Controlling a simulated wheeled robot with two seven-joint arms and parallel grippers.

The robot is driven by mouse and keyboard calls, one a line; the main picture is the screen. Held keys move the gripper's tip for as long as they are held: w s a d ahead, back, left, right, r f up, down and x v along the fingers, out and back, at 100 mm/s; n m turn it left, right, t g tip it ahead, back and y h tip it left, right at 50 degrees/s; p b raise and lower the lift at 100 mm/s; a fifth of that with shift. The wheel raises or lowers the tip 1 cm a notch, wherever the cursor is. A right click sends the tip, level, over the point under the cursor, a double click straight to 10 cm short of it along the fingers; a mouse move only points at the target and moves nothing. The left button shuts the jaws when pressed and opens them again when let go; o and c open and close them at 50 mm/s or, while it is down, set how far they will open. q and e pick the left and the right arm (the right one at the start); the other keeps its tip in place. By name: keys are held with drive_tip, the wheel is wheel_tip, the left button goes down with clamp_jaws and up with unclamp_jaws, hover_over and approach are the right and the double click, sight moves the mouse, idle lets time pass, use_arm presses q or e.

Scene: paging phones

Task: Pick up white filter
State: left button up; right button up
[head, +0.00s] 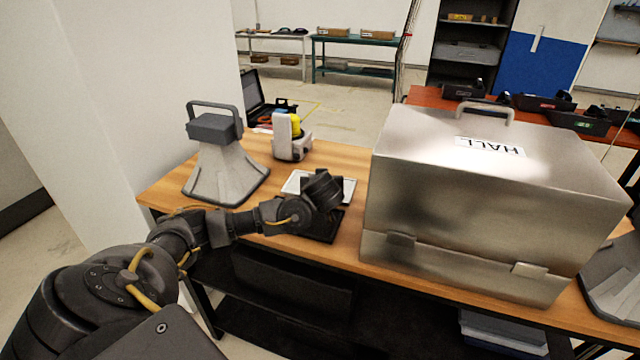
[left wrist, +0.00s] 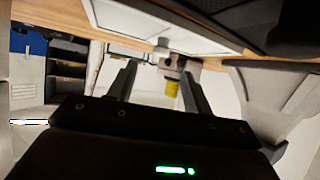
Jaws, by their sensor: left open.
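A flat white rectangular piece with a raised rim, which looks like the white filter (head: 343,184), lies on the wooden table. My left wrist covers its middle in the head view. In the left wrist view, the white filter (left wrist: 160,28) shows as a pale panel at the top. My left gripper (left wrist: 158,72) is open, with nothing between its fingers. It is beside the white filter and does not hold it. Its fingertips are hidden in the head view. A flat black piece (head: 322,228) lies nearer the table's front edge, partly under my arm. My right gripper is out of view.
A big metal case marked HALL (head: 400,190) stands close on the right. A grey horn-shaped stand with a handle (head: 215,160) is on the left. A white-grey device with a yellow part (head: 284,138) stands behind the filter. The wooden table (head: 345,140) has some bare room around them.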

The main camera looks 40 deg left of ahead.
use_arm(q)
drive_tip(key=shift+w+a+f, duration=0.2)
drive_tip(key=shift+a+f, duration=0.05)
drive_tip(key=shift+a, duration=0.15)
drive_tip(key=shift+w+a+p, duration=0.15)
drive_tip(key=shift+p, duration=0.3)
drive_tip(key=p+x, duration=0.1)
drive_tip(key=x, duration=0.2)
drive_tip(key=shift+w+f+p, duration=0.25)
drive_tip(key=shift+p, duration=0.15)
drive_tip(key=shift+w+a+f, duration=0.3)
drive_tip(key=shift+a, duration=0.05)
clamp_jaws()
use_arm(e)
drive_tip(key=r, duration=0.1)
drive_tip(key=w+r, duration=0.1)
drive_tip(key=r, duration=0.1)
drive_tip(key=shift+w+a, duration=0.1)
